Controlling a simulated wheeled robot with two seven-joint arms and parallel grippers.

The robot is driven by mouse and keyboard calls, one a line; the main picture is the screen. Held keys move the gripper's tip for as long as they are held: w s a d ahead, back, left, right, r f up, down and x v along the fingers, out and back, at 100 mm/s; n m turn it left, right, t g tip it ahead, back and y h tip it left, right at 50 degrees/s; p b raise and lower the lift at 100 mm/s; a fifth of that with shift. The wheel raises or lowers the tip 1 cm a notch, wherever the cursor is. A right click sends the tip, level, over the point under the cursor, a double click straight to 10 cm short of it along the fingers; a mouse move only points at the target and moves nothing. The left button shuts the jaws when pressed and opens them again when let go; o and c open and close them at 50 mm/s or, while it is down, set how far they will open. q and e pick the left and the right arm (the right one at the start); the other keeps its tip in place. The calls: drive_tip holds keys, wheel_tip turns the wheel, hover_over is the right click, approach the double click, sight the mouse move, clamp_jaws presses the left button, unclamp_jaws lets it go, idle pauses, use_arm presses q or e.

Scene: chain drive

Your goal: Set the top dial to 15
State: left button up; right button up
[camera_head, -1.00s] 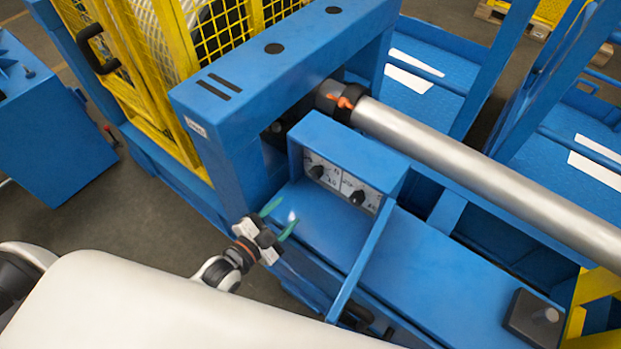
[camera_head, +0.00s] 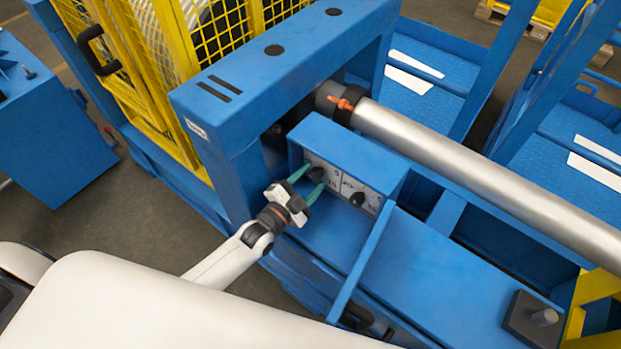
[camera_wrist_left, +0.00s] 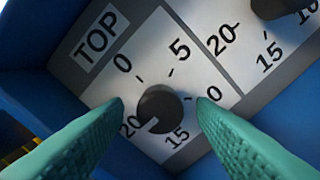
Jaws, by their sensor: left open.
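The top dial is a black round knob (camera_wrist_left: 160,103) on a white plate marked TOP, with numbers 0, 5, 10, 15 and 20 around it. Its white pointer mark faces the lower left in the left wrist view, nearest the 20. In the head view the knob (camera_head: 317,173) is the left one of two on the panel. My left gripper (camera_head: 308,184) is open at the panel. In the left wrist view its green fingertips (camera_wrist_left: 161,104) appear on either side of the knob, with gaps; I cannot tell how deep they reach.
A second dial (camera_wrist_left: 275,6) with its own scale sits to the right; its knob (camera_head: 357,198) shows in the head view. A blue hood (camera_head: 350,150) overhangs the panel, and a blue wall (camera_head: 360,262) stands at its right. A steel roller (camera_head: 480,175) runs behind.

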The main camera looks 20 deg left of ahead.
use_arm(q)
drive_tip(key=shift+w+d, duration=0.1)
drive_tip(key=shift+w, duration=0.15)
drive_tip(key=c, duration=1)
